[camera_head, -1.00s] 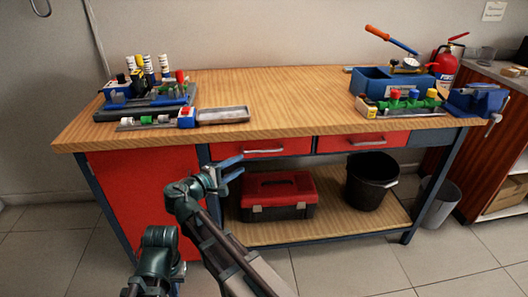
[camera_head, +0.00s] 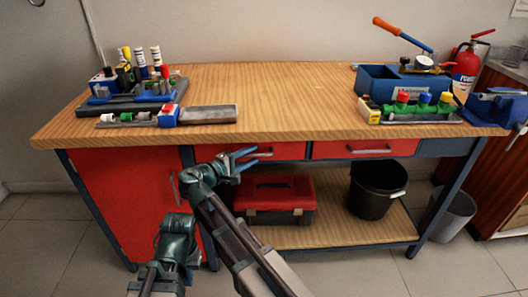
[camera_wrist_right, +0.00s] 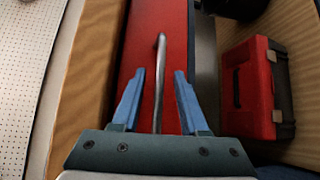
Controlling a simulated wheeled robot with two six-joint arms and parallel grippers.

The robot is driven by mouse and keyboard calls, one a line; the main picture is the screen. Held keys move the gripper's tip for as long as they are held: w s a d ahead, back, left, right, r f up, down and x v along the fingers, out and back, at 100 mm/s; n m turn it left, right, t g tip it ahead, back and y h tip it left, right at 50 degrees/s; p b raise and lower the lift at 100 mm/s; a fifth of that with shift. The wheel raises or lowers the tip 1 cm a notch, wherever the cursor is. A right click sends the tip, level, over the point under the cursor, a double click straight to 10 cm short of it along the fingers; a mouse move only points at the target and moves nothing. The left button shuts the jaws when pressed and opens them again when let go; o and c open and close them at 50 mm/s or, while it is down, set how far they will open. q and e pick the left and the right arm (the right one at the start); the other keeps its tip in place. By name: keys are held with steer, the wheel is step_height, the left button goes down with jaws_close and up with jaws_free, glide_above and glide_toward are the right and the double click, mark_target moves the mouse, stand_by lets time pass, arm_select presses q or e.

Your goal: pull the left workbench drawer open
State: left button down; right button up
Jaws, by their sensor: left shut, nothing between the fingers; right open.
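The left workbench drawer (camera_head: 285,150) has a red front and is closed under the wooden top. Its grey bar handle (camera_wrist_right: 158,75) runs between the open blue fingers of my right gripper (camera_wrist_right: 155,95) in the right wrist view, with a gap on each side. In the head view my right gripper (camera_head: 246,158) is in front of the drawer's left part and covers part of the handle. My left gripper (camera_head: 174,238) is low in front of the red cupboard, away from the drawer; it is shut and empty, though its fingers cannot be made out.
The workbench top (camera_head: 275,100) overhangs the drawers. A second red drawer (camera_head: 365,148) is to the right. A red toolbox (camera_head: 280,198) and a black bucket (camera_head: 375,188) stand on the lower shelf. The red cupboard door (camera_head: 125,195) is at left.

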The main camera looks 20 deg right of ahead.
steer(key=shift+w+d, duration=0.2)
steer(key=shift+d, duration=0.1)
jaws_close()
stand_by(1.3)
